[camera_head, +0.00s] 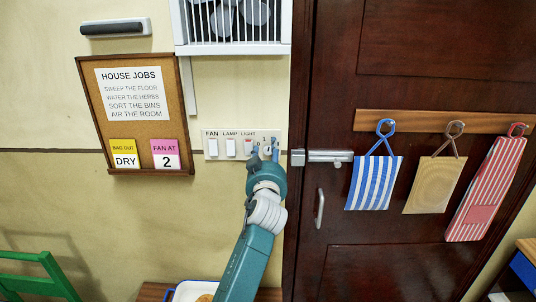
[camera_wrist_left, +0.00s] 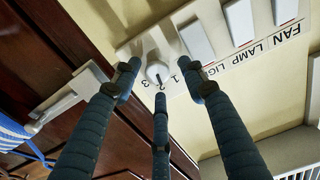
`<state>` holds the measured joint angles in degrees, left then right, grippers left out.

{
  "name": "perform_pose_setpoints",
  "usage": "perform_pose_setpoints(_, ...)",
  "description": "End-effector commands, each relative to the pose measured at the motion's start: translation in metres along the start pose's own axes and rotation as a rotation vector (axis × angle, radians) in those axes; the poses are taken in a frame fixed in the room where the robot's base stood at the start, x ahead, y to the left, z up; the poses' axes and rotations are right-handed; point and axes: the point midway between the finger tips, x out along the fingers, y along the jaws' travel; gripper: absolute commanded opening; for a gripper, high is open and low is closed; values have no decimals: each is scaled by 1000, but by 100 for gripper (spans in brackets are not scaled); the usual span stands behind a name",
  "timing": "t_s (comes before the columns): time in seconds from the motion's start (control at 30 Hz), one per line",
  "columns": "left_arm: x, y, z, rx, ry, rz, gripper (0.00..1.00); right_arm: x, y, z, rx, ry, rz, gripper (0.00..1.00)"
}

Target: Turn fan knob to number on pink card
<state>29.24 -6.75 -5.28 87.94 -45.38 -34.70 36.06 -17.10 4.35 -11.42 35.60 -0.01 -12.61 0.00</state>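The pink card (camera_head: 166,155) is on the corkboard and reads "FAN AT 2". The round white fan knob (camera_head: 268,150) is at the right end of the wall switch panel (camera_head: 206,149). In the left wrist view the knob (camera_wrist_left: 157,72) shows a dark pointer mark that seems to face the 2, with 1 and 3 on either side. My left gripper (camera_head: 264,150) is at the panel with its fingers spread around the knob. In the left wrist view its fingertips (camera_wrist_left: 160,78) stand apart; contact with the knob cannot be told. My right gripper is out of view.
White rocker switches (camera_head: 231,147) sit left of the knob. A dark wooden door (camera_head: 335,100) with a metal bolt (camera_head: 328,156) is close on the right. Bags (camera_head: 374,183) hang from its rail. A green chair (camera_head: 38,280) stands lower left.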

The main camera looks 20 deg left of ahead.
Motion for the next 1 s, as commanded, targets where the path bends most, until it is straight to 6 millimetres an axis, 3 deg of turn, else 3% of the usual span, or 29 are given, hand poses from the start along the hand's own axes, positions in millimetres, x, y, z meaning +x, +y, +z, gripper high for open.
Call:
perform_pose_setpoints(0.27, 0, 0, -10, -3, 0, 0, 42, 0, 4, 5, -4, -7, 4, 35)
perform_pose_setpoints(0.7, 1, 0, -88, -2, 2, -1, 42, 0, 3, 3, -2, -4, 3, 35)
perform_pose_setpoints(1.0, 2, 0, -99, -1, -2, 0, 42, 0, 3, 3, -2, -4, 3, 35)
